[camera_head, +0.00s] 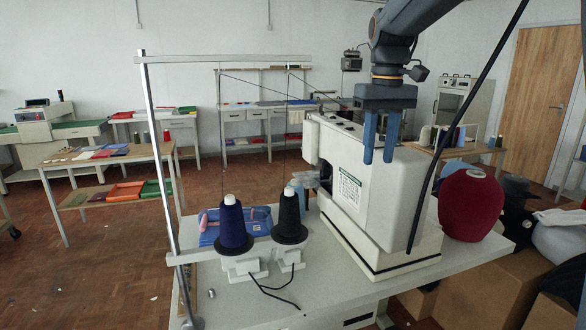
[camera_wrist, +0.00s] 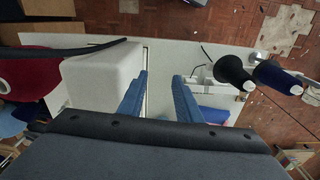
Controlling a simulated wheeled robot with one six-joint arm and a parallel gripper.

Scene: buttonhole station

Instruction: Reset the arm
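My gripper (camera_head: 379,138) hangs from my arm in the head view, fingers pointing down, in front of the upper part of the white buttonhole machine (camera_head: 365,195). Its two blue fingers are apart with nothing between them. The fingers also show in the wrist view (camera_wrist: 158,95), spread over the table with a clear gap. The machine's white body (camera_wrist: 103,85) lies left of the fingers there. Whether the fingers touch the machine cannot be told for sure; they appear apart from it.
A large red cone (camera_head: 470,205) is at right. A black cable (camera_head: 462,120) crosses the view.

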